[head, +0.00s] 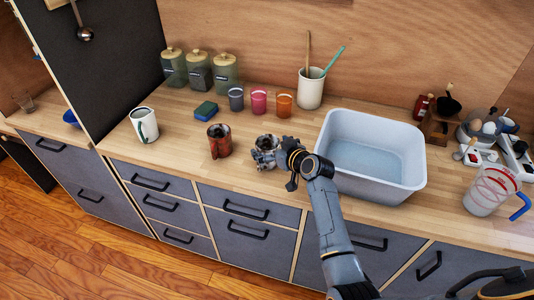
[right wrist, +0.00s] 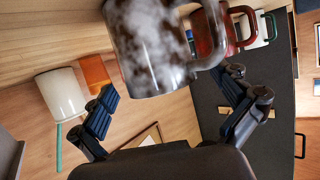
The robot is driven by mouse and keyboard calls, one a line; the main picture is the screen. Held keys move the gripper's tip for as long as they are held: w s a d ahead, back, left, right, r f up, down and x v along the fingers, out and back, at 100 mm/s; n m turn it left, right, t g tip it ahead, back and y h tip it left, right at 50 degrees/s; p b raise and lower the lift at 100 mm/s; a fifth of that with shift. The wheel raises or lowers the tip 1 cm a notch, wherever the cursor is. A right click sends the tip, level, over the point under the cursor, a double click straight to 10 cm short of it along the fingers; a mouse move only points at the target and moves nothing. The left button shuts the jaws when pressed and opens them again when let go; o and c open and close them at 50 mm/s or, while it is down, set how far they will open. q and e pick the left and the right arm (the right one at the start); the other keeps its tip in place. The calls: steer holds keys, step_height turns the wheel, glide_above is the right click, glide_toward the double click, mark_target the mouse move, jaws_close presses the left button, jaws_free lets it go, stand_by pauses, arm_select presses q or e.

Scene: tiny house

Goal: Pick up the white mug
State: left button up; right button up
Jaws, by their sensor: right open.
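A plain white mug (head: 144,125) with a dark green handle stands upright on the counter at the left. It also shows in the right wrist view, partly hidden behind other mugs (right wrist: 257,30). A mottled grey-white and brown mug (head: 267,142) stands farther right, partly hidden by my right gripper (head: 275,160). In the right wrist view this mottled mug (right wrist: 152,45) is large and just beyond the spread fingers of my right gripper (right wrist: 170,102), which is open and empty. I cannot tell whether a finger touches it. My left gripper is not in view.
A red-brown mug (head: 219,140) stands between the white and mottled mugs. A grey basin (head: 345,122) is close right of my right gripper. Bare counter lies around the white mug.

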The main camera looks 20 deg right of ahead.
steer(key=c, duration=1.5)
steer(key=shift+r, duration=0.1)
